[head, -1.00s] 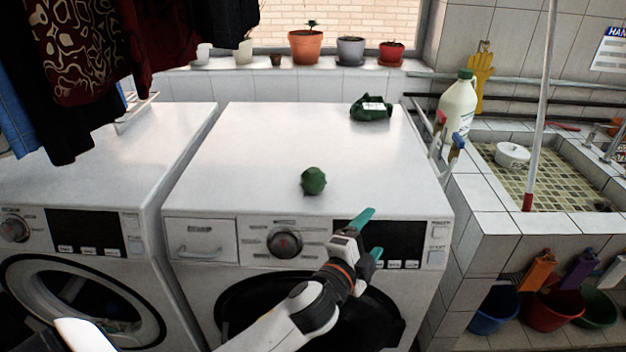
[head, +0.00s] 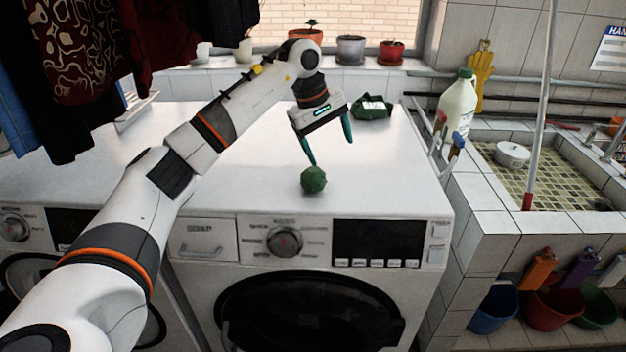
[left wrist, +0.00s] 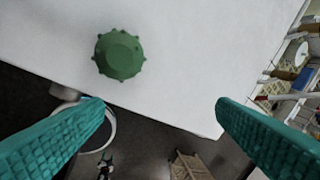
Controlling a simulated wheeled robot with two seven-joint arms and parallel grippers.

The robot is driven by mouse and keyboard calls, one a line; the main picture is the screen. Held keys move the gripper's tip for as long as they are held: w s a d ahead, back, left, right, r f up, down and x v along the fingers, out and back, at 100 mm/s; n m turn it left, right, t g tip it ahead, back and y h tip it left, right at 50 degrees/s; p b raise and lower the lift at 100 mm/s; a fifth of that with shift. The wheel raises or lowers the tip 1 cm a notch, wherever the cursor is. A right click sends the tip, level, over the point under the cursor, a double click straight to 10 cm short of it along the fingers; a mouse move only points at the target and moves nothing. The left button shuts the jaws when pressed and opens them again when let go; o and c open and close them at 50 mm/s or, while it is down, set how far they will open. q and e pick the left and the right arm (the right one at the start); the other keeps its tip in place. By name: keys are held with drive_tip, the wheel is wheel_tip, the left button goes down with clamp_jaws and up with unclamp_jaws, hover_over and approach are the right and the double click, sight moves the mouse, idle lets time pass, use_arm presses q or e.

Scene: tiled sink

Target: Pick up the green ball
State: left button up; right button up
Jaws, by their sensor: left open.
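The green ball (head: 314,180) is small and knobbly and rests on the white top of the right washing machine (head: 250,150), near its front edge. My left gripper (head: 331,154) is above the machine top, open and empty, with its teal fingers pointing down. In the head view its fingertips are just above and behind the ball. In the left wrist view the ball (left wrist: 120,55) lies on the white top, upper left, beyond the fingers and not between them. My right gripper is not in view.
A dark green bag-like item (head: 371,107) lies at the back of the machine top. A white bottle (head: 457,105) stands to the right by the tiled sink (head: 500,222). Flower pots (head: 351,50) line the sill, and clothes (head: 85,60) hang at upper left.

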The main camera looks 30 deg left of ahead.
use_arm(q)
drive_tip(key=r+y, duration=0.2)
hover_over(311, 170)
drive_tip(key=shift+g, duration=0.4)
wheel_tip(311, 170, down, 5)
drive_tip(key=shift+a+f+p, duration=0.15)
drive_tip(key=shift+f+p, duration=0.05)
drive_tip(key=shift+p, duration=0.4)
drive_tip(key=shift+f, duration=0.6)
wheel_tip(311, 170, down, 4)
drive_tip(key=shift+w+f+p, duration=0.1)
drive_tip(key=shift+f+p, duration=0.05)
drive_tip(key=shift+p, duration=0.8)
drive_tip(key=shift+w+f, duration=0.1)
drive_tip(key=shift+f, duration=0.35)
drive_tip(key=c, duration=1.1)
